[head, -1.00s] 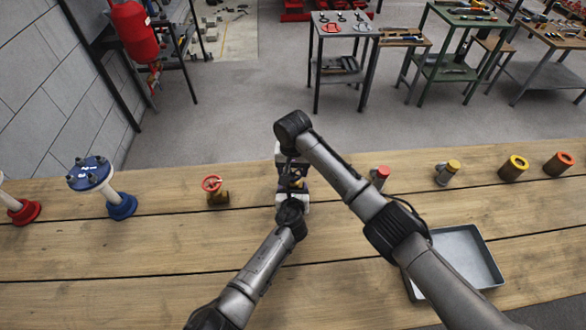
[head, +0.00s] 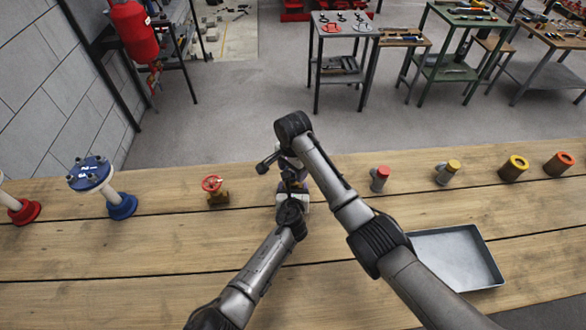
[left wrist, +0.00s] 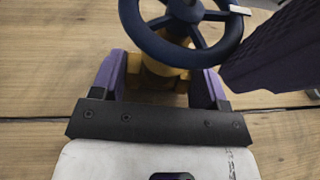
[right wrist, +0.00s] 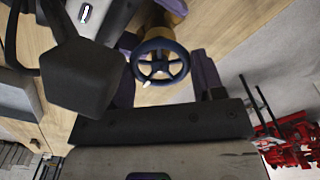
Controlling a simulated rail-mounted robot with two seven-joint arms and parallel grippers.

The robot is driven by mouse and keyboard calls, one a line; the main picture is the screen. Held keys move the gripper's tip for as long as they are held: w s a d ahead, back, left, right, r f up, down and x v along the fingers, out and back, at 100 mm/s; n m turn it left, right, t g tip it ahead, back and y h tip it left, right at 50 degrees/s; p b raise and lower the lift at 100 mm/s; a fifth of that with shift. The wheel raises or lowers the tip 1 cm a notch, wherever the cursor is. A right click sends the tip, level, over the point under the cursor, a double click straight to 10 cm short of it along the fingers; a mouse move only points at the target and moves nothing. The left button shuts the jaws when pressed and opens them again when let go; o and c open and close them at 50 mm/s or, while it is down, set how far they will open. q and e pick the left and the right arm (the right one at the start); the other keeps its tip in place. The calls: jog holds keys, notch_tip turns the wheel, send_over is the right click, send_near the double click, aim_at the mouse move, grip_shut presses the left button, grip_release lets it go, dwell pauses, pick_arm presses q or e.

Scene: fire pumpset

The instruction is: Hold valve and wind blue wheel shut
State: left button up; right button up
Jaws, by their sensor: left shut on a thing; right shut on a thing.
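The valve with the blue wheel stands at the middle of the bench, mostly hidden by my arms in the head view. In the left wrist view its brass body (left wrist: 158,80) is between the fingers of my left gripper (left wrist: 157,82), which is shut on it. The dark blue spoked wheel (left wrist: 185,32) is above the body, with a pale mark on its rim at the right. In the right wrist view the wheel (right wrist: 160,62) is between the purple fingers of my right gripper (right wrist: 163,80), shut on it from above. The pale mark is at the lower rim there.
A valve with a red wheel (head: 213,190) stands just left of my grippers. A red-capped fitting (head: 379,178) stands close to my right arm, with a yellow-capped one (head: 447,172) further right. A grey tray (head: 457,258) lies at the front right. The bench's left front is clear.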

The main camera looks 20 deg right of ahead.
dwell(0.5)
jog(key=o, duration=0.9)
jog(key=shift+o, duration=0.2)
pick_arm(q)
jog(key=shift+r, duration=0.1)
pick_arm(e)
notch_tip(320, 180, up, 12)
pick_arm(q)
jog(key=o, duration=1.4)
